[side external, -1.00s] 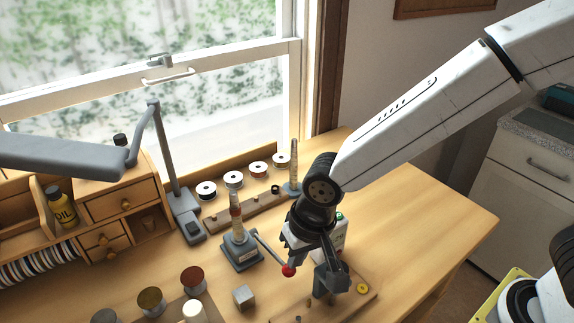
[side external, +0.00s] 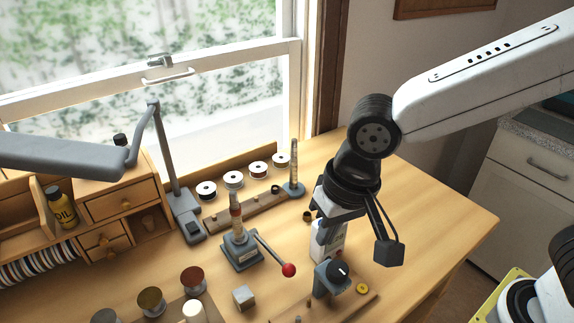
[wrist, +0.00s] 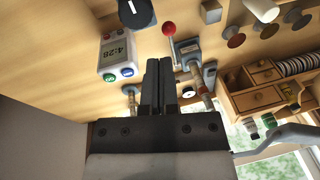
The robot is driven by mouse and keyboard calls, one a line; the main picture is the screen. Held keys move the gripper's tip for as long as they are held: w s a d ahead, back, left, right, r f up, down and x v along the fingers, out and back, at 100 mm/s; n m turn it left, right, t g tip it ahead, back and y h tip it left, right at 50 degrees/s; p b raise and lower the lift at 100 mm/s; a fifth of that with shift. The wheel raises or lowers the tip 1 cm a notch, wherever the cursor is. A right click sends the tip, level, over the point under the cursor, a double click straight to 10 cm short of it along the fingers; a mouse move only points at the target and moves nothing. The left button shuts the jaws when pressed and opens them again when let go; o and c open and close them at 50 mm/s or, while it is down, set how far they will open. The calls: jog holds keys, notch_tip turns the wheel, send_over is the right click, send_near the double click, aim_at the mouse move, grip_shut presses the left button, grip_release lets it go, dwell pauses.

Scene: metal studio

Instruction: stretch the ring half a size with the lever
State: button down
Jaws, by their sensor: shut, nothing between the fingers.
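The ring stretcher (side external: 241,252) stands on the bench with a tapered post (side external: 236,215) that carries a reddish-brown band; whether this is the ring is too small to tell. Its lever (side external: 268,248) slopes down to the right and ends in a red knob (side external: 289,269). In the wrist view the knob (wrist: 169,30) and the stretcher base (wrist: 188,48) lie beyond the fingertips. My gripper (side external: 388,252) is shut and empty, well right of the knob and apart from it. Its closed fingers also show in the wrist view (wrist: 160,68).
A white timer (side external: 325,240) stands partly behind my gripper, with a grey dial block (side external: 332,278) in front. A graduated mandrel (side external: 294,172) stands at the back beside several spools. A metal cube (side external: 244,297) lies near the stretcher. The right bench is clear.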

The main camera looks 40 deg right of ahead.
jog(key=shift+s+d+r, duration=0.1)
jog(key=shift+s+r, duration=0.45)
jog(key=shift+r, duration=0.15)
jog(key=c, duration=0.7)
grip_release()
jog(key=shift+w, duration=0.1)
jog(key=n+g, duration=0.1)
jog(key=g, duration=0.1)
send_over(284, 263)
jog(key=d, duration=0.2)
notch_tip(284, 263, down, 7)
jog(key=shift+a+r+y, duration=0.1)
jog(key=shift+a+y, duration=0.1)
jog(key=shift+y, duration=0.1)
jog(key=shift+a+f, duration=0.25)
jog(key=shift+f, duration=1.05)
jog(key=shift+a+f, duration=0.25)
jog(key=shift+f, duration=1)
jog(key=shift+a+f, duration=0.25)
jog(key=shift+f, duration=1.05)
